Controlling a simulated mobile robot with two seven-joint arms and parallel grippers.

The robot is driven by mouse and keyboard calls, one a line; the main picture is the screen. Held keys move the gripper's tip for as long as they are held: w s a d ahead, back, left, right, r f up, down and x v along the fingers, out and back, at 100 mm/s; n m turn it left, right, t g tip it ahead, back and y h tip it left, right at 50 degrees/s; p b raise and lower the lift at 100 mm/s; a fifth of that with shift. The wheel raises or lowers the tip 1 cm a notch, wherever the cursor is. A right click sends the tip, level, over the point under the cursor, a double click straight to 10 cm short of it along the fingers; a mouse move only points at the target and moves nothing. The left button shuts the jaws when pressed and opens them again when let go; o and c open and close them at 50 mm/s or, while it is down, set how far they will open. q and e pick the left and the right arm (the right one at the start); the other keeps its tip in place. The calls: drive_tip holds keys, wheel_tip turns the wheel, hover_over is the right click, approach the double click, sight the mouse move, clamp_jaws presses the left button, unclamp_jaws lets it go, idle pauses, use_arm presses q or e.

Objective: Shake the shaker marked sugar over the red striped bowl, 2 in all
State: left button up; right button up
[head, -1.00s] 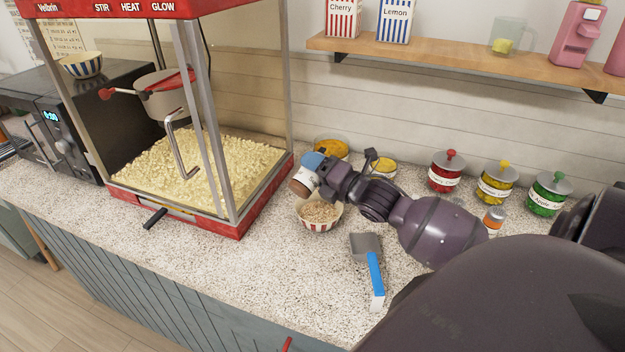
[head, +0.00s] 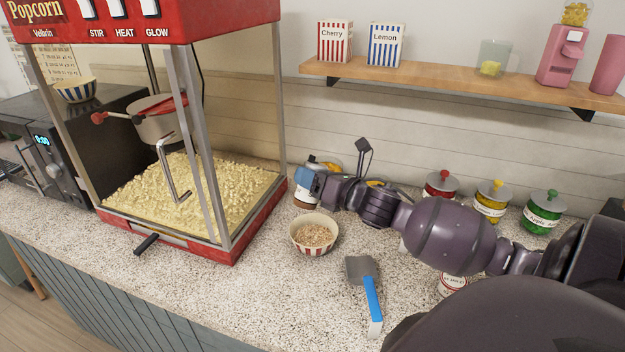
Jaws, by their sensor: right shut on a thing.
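The red striped bowl (head: 315,249) stands upright on the speckled counter, with light brown grainy contents. My right gripper (head: 308,184) is just behind and above the bowl in the picture, shut on a small shaker with a white and brown body (head: 304,202). Its fingers cover much of the shaker, which looks close to upright. Its label cannot be read. The shaker is beside the bowl's far side, not over its opening; whether it touches the counter I cannot tell. My left gripper is out of view.
The popcorn machine (head: 232,250) stands left of the bowl. A blue-handled scoop (head: 371,303) lies at front right. Red (head: 440,186), yellow (head: 491,203) and green (head: 542,213) jars stand behind my arm. A white jar (head: 452,286) with red lettering is partly hidden.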

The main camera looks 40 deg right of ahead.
sight(323, 168)
wheel_tip(323, 168, up, 3)
drive_tip(key=n+p, duration=0.1)
drive_tip(key=n, duration=0.3)
drive_tip(key=shift+d+f+n, duration=0.1)
drive_tip(key=shift+d+n, duration=0.05)
drive_tip(key=shift+n, duration=0.15)
drive_tip(key=shift+n+p, duration=0.35)
drive_tip(key=shift+n, duration=0.05)
